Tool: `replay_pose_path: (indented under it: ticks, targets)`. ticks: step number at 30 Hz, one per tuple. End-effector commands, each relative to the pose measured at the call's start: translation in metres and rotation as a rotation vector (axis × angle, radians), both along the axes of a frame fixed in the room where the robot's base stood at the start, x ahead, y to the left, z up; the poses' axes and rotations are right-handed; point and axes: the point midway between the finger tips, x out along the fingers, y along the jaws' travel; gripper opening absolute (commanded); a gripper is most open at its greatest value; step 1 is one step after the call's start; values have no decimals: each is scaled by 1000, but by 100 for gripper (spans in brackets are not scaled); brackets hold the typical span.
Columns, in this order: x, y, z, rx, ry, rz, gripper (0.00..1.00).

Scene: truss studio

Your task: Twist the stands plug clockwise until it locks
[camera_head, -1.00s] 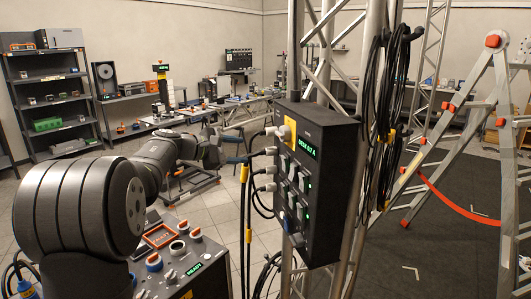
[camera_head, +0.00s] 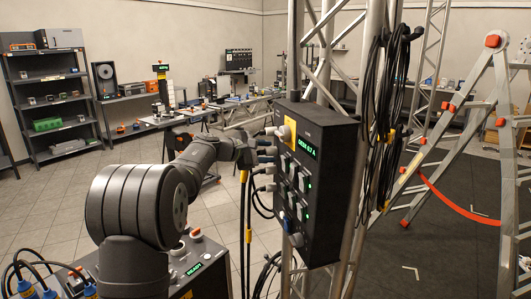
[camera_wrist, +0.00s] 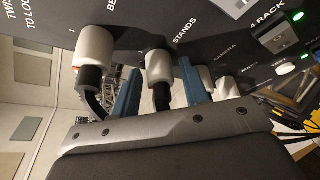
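The stands plug (camera_wrist: 159,66) is a pale plug with a black lower end and cable, below the "STANDS" label on the dark power box (camera_head: 324,150). My gripper (camera_wrist: 158,92) has two blue fingers, one on each side of the plug's lower part. Gaps show between fingers and plug, so the gripper is open around it. In the head view, my gripper (camera_head: 257,152) is at the left side of the box, among its plugs; which one is the stands plug is hard to tell there.
In the wrist view, another pale plug (camera_wrist: 95,46) is close left of the fingers, and a further plug (camera_wrist: 225,85) is on the right. Dark cables (camera_head: 247,215) hang below the box. A metal truss (camera_head: 372,100) and a ladder (camera_head: 490,120) stand to the right.

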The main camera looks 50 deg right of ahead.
Motion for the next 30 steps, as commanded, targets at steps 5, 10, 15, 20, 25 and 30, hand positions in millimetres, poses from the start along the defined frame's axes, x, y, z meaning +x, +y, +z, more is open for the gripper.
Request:
replay_pose_path:
  ticks: [5, 10, 15, 20, 25, 30]
  targets:
    - [0, 0, 0, 0, 0, 0, 5]
    - [0, 0, 0, -3, -4, 0, 3]
    - [0, 0, 0, -24, -34, 0, 3]
    - [-1, 1, -1, -71, -101, 1, 3]
    - [-1, 1, -1, -148, -210, 1, 3]
    - [-1, 1, -2, -231, -330, 1, 3]
